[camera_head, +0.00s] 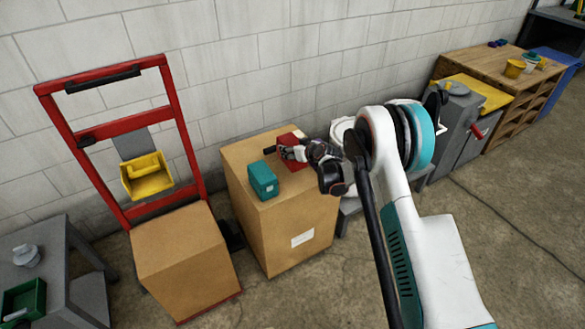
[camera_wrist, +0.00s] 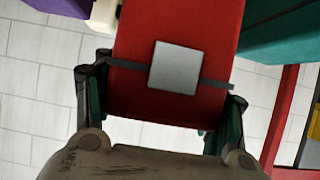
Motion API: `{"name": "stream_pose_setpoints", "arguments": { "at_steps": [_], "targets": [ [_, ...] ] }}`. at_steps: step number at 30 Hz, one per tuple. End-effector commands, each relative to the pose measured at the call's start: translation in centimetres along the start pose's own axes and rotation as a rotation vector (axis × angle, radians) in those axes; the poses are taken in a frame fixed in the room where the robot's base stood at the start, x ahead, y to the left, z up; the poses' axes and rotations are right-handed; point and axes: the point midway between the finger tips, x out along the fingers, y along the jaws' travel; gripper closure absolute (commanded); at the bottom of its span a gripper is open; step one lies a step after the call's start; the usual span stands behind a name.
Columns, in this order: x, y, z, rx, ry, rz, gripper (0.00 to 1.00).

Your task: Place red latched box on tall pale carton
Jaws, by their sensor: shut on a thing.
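The red latched box (camera_head: 284,139) is at the top of the tall pale carton (camera_head: 318,212), near its back right, in the head view. My gripper (camera_head: 285,151) reaches in from the right and covers part of it. In the wrist view the red box (camera_wrist: 135,95) fills the middle, with a square silver latch on a dark band. My gripper's fingers (camera_wrist: 162,98) stand on both sides of it, shut on it. I cannot tell whether the box's underside touches the carton top.
A teal box (camera_head: 262,181) stands on the carton's front part, left of my gripper; teal also shows in the wrist view (camera_wrist: 285,35). A red hand truck (camera_head: 120,125) with a brown carton (camera_head: 185,245) stands left. A wall is close behind.

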Motion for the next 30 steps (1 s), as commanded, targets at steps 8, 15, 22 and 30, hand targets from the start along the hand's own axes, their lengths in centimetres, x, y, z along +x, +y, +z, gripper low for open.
{"name": "stream_pose_setpoints", "arguments": {
  "at_steps": [8, 15, 22, 30],
  "targets": [
    [1.9, 0.0, 3.5, 0.001, 0.001, 0.001, 0.71],
    [2.8, 0.0, 5.2, 0.001, 0.0, 0.001, 0.71],
    [4.0, 0.0, 7.4, 0.001, 0.001, 0.001, 0.71],
    [4.0, 0.0, 7.4, 0.001, 0.0, 0.001, 0.71]
  ]
}}
